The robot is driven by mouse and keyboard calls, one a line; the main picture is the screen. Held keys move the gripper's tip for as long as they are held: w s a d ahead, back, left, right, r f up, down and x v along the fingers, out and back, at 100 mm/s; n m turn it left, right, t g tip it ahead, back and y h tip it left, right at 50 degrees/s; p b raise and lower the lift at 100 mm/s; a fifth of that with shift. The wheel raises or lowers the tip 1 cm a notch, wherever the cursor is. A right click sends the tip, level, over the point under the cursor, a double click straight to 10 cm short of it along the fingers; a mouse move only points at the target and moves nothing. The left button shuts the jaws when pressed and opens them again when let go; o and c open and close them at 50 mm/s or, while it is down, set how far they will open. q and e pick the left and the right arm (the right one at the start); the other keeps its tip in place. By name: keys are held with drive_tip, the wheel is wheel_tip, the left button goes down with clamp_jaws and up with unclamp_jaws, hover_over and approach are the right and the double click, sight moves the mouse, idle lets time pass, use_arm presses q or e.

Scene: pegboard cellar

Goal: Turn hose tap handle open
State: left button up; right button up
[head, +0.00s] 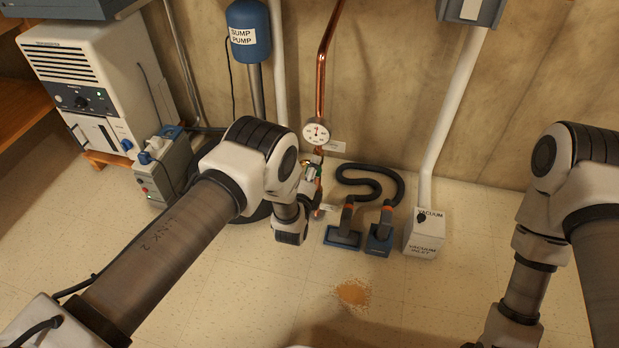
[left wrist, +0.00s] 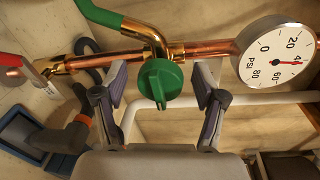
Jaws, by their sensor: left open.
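The green tap handle (left wrist: 160,84) sits on a brass valve body on the copper pipe, in the middle of the left wrist view. Its raised grip bar runs roughly up and down in that picture. My left gripper (left wrist: 160,98) is open, with one finger on each side of the handle and a visible gap to both. In the head view my left wrist mostly hides the tap beside the lower copper pipe (head: 321,65). My right arm comes in at the right edge; its gripper is out of the picture.
A pressure gauge (left wrist: 275,55) is close right of the handle, also in the head view (head: 316,133). A green hose (left wrist: 103,14) and a red lever (left wrist: 14,61) are nearby. Vacuum heads (head: 343,236) and a vacuum inlet box (head: 424,236) stand right of the pipe.

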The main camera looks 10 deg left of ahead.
use_arm(q)
drive_tip(key=s+r, duration=0.1)
drive_tip(key=s, duration=1)
drive_tip(key=shift+s+a+r, duration=0.15)
drive_tip(key=shift+s+a, duration=0.05)
drive_tip(key=shift+s, duration=0.1)
drive_tip(key=s+a+r+n+g+y+p, duration=0.15)
drive_tip(key=s+a+n+g+p, duration=0.3)
drive_tip(key=a, duration=0.65)
drive_tip(key=s+f+n+g, duration=0.3)
drive_tip(key=s+n+g, duration=0.4)
drive_tip(key=s, duration=0.7)
drive_tip(key=s+f+n+g, duration=0.3)
drive_tip(key=s+n+g, duration=0.2)
drive_tip(key=s+n, duration=0.6)
wheel_tip(320, 180, up, 38)
drive_tip(key=s+m+h+p, duration=0.1)
drive_tip(key=s+p, duration=0.1)
drive_tip(key=p, duration=3.5)
drive_tip(key=shift+s+a+p, duration=0.25)
drive_tip(key=shift+s+p, duration=0.05)
drive_tip(key=shift+p, duration=0.1)
